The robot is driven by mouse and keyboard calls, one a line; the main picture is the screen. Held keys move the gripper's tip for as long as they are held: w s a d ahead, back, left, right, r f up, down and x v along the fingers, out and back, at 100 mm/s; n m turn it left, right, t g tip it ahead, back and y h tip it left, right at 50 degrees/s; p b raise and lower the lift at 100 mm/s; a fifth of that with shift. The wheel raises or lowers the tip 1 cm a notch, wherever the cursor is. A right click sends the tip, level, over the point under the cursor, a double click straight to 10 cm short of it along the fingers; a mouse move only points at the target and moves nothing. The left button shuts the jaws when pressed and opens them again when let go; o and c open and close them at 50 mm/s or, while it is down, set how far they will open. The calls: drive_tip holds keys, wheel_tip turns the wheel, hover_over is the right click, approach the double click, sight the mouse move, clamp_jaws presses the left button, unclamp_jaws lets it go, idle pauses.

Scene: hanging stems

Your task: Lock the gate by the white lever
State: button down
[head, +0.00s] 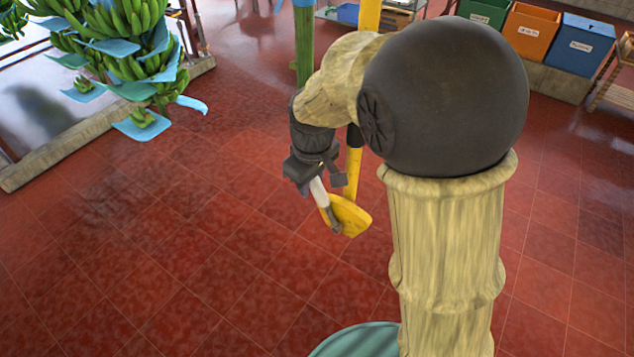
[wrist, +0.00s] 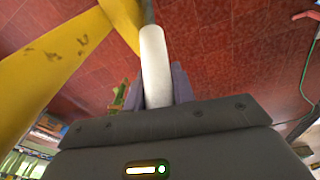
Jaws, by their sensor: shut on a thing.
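The white lever (head: 319,192) slants down from my gripper (head: 317,178) in the head view. Its lower end meets a yellow plate (head: 350,217) at the foot of a yellow post (head: 354,170). In the wrist view the white lever (wrist: 154,65) stands up between the fingers of my gripper (wrist: 160,88), which are shut on it. The yellow post (wrist: 45,65) fills the left of that view. My arm hides part of the post in the head view. I cannot tell whether the gate is locked.
Green banana bunches with blue sheets (head: 125,50) hang at the upper left. Green, orange and blue bins (head: 580,45) stand at the back right. A green post (head: 304,45) rises behind my arm. The red tiled floor (head: 200,260) is clear at the front left.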

idle(0.3)
drive_tip(key=c, duration=1.2)
unclamp_jaws()
drive_tip(key=shift+o, duration=0.2)
drive_tip(key=shift+r, duration=0.1)
wheel_tip(320, 180, up, 17)
drive_tip(key=s+b, duration=0.2)
drive_tip(key=b, duration=0.1)
drive_tip(key=shift+s+d, duration=0.35)
drive_tip(key=shift+s, duration=0.05)
drive_tip(key=shift+c, duration=0.5)
